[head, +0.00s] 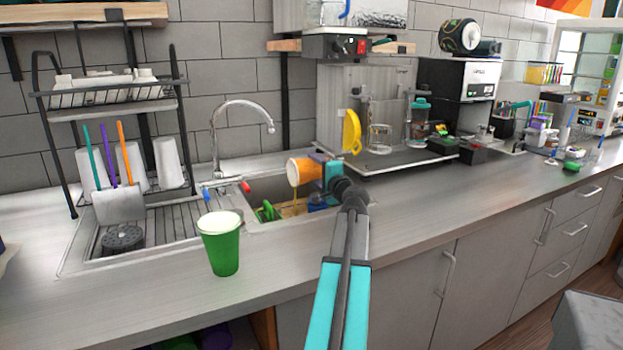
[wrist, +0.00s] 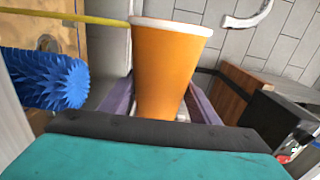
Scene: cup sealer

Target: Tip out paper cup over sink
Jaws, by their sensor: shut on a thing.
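My gripper (head: 322,178) is shut on an orange paper cup with a white rim (head: 304,171), held above the sink. The cup is tilted on its side with its mouth to the left in the head view. A thin yellowish stream (head: 296,201) falls from its mouth into the sink (head: 262,222). The wrist view shows the orange cup (wrist: 168,65) between purple fingers, with a yellow stream (wrist: 70,16) running left from the rim. The inside of the cup is mostly hidden.
A green cup (head: 222,250) stands on the counter in front of the sink. The faucet (head: 240,105) arches behind. A drying rack (head: 105,120) stands left. A blue spiky brush (wrist: 52,80) shows in the wrist view.

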